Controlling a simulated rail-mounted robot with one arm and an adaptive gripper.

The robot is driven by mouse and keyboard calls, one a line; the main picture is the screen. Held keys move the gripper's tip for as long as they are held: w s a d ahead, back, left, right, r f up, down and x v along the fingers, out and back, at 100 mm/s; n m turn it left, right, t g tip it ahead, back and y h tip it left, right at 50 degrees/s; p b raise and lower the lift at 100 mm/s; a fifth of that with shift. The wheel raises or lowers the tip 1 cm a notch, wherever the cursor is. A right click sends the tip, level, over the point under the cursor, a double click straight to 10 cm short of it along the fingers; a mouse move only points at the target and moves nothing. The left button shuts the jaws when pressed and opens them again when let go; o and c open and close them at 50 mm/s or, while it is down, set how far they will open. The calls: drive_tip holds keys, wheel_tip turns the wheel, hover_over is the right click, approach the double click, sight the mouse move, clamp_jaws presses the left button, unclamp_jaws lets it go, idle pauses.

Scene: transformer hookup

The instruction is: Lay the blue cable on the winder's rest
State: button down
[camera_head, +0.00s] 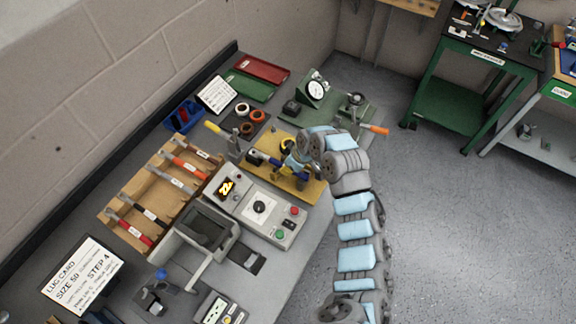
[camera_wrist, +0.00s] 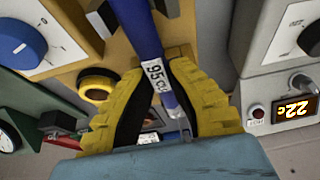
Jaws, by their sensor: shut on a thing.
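The blue cable (camera_wrist: 137,28) runs between my gripper's yellow ribbed fingers in the wrist view. It bears a white label reading "95 CU" and has a metallic end toward the palm. My gripper (camera_wrist: 158,78) is shut on it. In the head view my gripper (camera_head: 291,163) is over the yellow board (camera_head: 273,181), and a short piece of the blue cable (camera_head: 288,173) shows beside it. I cannot tell whether the cable touches anything below. I cannot pick out the winder's rest for certain; my arm and gripper hide part of this area.
A wooden rack (camera_head: 135,188) with several coloured cables stands at the left. A grey control box (camera_head: 262,208) with a lit display is close in front of the gripper. A green gauge stand (camera_head: 312,90) and an orange-handled device (camera_head: 354,105) stand behind. Coloured rings lie nearby.

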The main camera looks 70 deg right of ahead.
drive_tip(key=shift+f, duration=0.25)
idle(0.4)
drive_tip(key=c, duration=1.1)
unclamp_jaws()
drive_tip(key=shift+r+p, duration=2.05)
drive_tip(key=shift+r, duration=1.5)
